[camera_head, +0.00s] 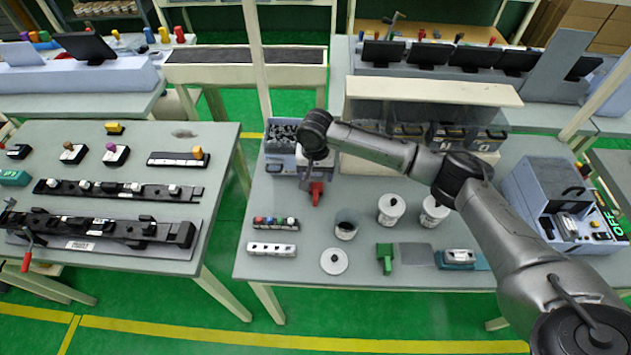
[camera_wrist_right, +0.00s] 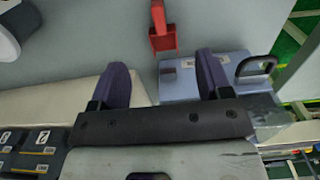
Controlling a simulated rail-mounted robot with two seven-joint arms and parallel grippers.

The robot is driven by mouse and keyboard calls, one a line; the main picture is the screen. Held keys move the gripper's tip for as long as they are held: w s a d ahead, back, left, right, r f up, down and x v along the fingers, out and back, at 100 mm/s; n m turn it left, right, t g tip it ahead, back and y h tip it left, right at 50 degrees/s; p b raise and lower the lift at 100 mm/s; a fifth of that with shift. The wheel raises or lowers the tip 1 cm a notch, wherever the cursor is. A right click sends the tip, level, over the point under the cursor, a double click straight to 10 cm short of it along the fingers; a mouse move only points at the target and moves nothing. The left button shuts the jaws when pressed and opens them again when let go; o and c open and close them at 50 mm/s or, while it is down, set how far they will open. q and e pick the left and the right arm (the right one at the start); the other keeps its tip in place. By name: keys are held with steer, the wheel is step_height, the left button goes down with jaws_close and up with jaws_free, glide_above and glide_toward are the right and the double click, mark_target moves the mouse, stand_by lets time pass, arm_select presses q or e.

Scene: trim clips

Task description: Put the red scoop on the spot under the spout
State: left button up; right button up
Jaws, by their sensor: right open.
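The red scoop (camera_head: 316,193) lies on the right workbench, just in front of the dispenser (camera_head: 283,152) with dark pieces in its top. In the right wrist view the scoop (camera_wrist_right: 163,36) lies beyond my fingertips, close to the edge of the pale blue dispenser base (camera_wrist_right: 182,84). My right gripper (camera_head: 309,176) is above and beside the dispenser; its fingers (camera_wrist_right: 163,78) stand wide apart with nothing between them. The spout and the spot under it cannot be made out; the gripper and wrist cover part of the dispenser front. My left gripper is not in view.
White canisters (camera_head: 391,208) and a dark-filled cup (camera_head: 346,230) stand right of the scoop. Block strips (camera_head: 272,249), a white disc (camera_head: 334,261) and a green piece (camera_head: 385,257) lie nearer the front edge. Labelled bins (camera_wrist_right: 35,148) are behind. Bare bench lies around the scoop.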

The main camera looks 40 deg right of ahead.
steer(key=shift+r, duration=1.15)
steer(key=shift+a+f, duration=0.1)
